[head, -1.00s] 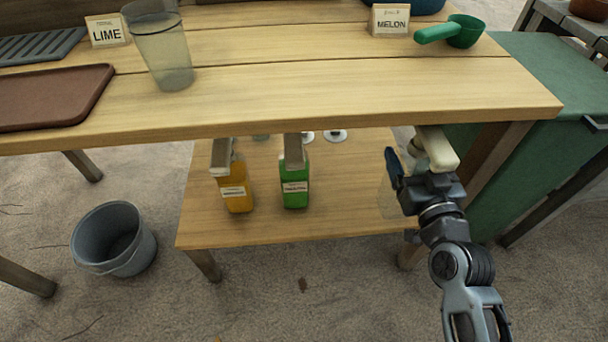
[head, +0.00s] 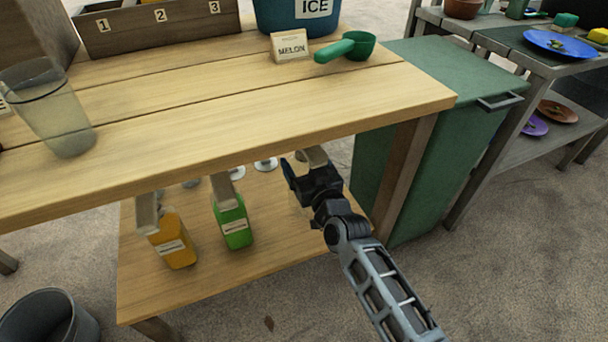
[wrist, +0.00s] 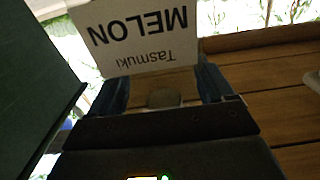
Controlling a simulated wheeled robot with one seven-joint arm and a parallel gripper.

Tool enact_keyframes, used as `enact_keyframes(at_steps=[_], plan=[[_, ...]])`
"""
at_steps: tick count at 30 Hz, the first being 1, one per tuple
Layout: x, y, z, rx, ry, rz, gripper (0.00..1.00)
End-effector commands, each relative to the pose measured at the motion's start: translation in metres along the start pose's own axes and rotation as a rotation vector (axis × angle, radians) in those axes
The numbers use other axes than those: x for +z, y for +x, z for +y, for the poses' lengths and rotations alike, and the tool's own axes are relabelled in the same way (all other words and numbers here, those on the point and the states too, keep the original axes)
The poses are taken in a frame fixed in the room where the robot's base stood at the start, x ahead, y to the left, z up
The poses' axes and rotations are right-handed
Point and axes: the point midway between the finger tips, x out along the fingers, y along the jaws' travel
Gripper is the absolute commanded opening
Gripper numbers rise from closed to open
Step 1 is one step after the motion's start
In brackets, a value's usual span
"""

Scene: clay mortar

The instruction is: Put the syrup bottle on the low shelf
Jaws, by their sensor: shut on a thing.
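My gripper (head: 300,170) is under the tabletop at the right end of the low shelf (head: 270,240), shut on the syrup bottle. In the head view the bottle shows mainly as a tan cap (head: 314,156) beside my gripper; most of its body is hidden. In the wrist view a white label (wrist: 135,35) reading MELON, upside down, fills the space beyond the fingers. Whether the bottle's base touches the shelf cannot be told. An orange bottle (head: 173,242) and a green bottle (head: 235,224) stand on the shelf to the left.
The tabletop (head: 250,112) overhangs the shelf. It bears a MELON card (head: 290,46), a green scoop (head: 352,48) and a clear jug (head: 48,110). A table leg (head: 402,180) and a green cabinet (head: 375,165) bound the right. Glass bases (head: 265,164) show behind; shelf room is clear in front.

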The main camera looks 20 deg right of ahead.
Motion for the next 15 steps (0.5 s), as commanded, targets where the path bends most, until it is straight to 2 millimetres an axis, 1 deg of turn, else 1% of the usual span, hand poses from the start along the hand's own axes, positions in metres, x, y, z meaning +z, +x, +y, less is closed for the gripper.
enact_keyframes(at_steps=[9, 12, 15], plan=[[0.036, 0.0, 0.001, 0.001, 0.0, 0.0, 0.32], [0.041, 0.0, 0.0, 0.0, 0.0, 0.001, 0.32], [0.039, 0.0, 0.0, 0.0, 0.0, 0.001, 0.32]])
